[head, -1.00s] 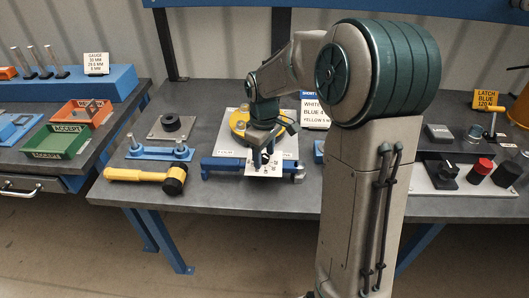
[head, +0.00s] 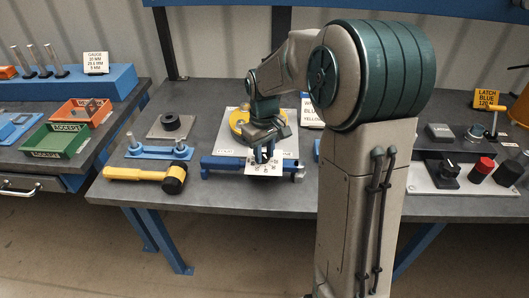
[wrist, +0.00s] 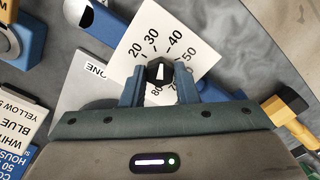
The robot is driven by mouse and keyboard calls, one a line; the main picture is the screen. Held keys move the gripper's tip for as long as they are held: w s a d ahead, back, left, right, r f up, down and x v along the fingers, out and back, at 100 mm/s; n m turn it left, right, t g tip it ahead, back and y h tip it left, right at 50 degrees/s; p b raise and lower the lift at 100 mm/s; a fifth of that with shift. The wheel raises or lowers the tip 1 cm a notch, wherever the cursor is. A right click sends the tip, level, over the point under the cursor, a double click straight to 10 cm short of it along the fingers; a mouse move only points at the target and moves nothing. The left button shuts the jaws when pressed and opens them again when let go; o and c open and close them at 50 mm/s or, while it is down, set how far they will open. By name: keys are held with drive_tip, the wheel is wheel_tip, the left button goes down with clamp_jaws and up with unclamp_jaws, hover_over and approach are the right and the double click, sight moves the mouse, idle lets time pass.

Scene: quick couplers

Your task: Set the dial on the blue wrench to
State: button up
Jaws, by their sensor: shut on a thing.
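The blue wrench (head: 222,162) lies across the front of the middle bench. Its blue body also shows in the wrist view (wrist: 112,27). A white dial card (wrist: 186,42) with black numbers such as 20, 30, 40, 50 and 80 sits at the wrench. A black knob (wrist: 160,68) with a white pointer stands on the card. The pointer faces up in the wrist picture, roughly between 30 and 40. My gripper (wrist: 161,84) is shut on the knob, one finger on each side. The fingers and palm hide the lower part of the card.
A yellow-handled mallet (head: 140,174) and a blue block with two pegs (head: 160,153) lie left of the wrench. A grey plate (head: 228,143) with a yellow ring lies behind it. A sign (head: 311,110) is partly hidden by my arm. Black fixtures (head: 447,168) stand to the right.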

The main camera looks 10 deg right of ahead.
sight(265, 155)
drive_tip(key=m, duration=0.5)
drive_tip(key=shift+m+b, duration=0.3)
drive_tip(key=m, duration=0.6)
idle(0.4)
drive_tip(key=o, duration=1)
wheel_tip(265, 155, up, 14)
drive_tip(key=shift+s+f, duration=0.1)
